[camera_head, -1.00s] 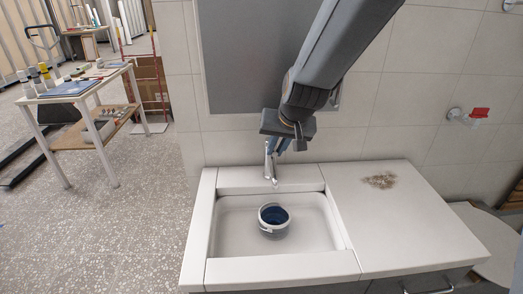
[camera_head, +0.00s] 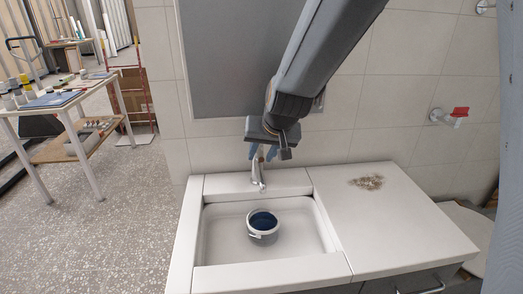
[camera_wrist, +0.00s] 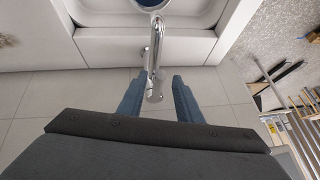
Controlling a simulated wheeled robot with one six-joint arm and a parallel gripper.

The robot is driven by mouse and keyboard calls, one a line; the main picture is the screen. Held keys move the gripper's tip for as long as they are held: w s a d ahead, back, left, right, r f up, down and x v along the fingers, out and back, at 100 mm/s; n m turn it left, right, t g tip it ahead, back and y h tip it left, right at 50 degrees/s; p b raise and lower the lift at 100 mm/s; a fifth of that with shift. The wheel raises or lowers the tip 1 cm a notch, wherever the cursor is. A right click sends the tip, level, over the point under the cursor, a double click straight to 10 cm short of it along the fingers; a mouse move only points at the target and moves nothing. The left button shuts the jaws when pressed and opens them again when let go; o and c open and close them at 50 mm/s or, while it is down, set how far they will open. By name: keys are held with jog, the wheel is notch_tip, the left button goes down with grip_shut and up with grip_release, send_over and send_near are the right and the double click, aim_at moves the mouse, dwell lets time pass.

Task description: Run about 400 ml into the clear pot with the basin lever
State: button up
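The pot (camera_head: 263,238) stands upright in the white basin (camera_head: 225,245), pale outside with a dark blue inside; I cannot tell how much water it holds. Its rim edge shows at the top of the wrist view (camera_wrist: 150,3). The chrome tap (camera_head: 258,180) stands at the basin's back edge, its spout pointing to the pot's side. No water stream is visible. My gripper (camera_head: 261,152) is at the tap's top. In the wrist view, its blue fingers (camera_wrist: 159,80) are apart, one each side of the tap (camera_wrist: 154,60) and its lever end (camera_wrist: 154,96); contact is unclear.
A white counter (camera_head: 400,220) with a brown speckled patch (camera_head: 368,183) lies right of the basin. A grey panel (camera_head: 240,60) hangs on the tiled wall behind. A red-handled valve (camera_head: 459,113) juts from the wall at right. A work table (camera_head: 75,98) stands at left.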

jog(key=v, duration=0.8)
jog(key=shift+w, duration=0.1)
dwell(0.8)
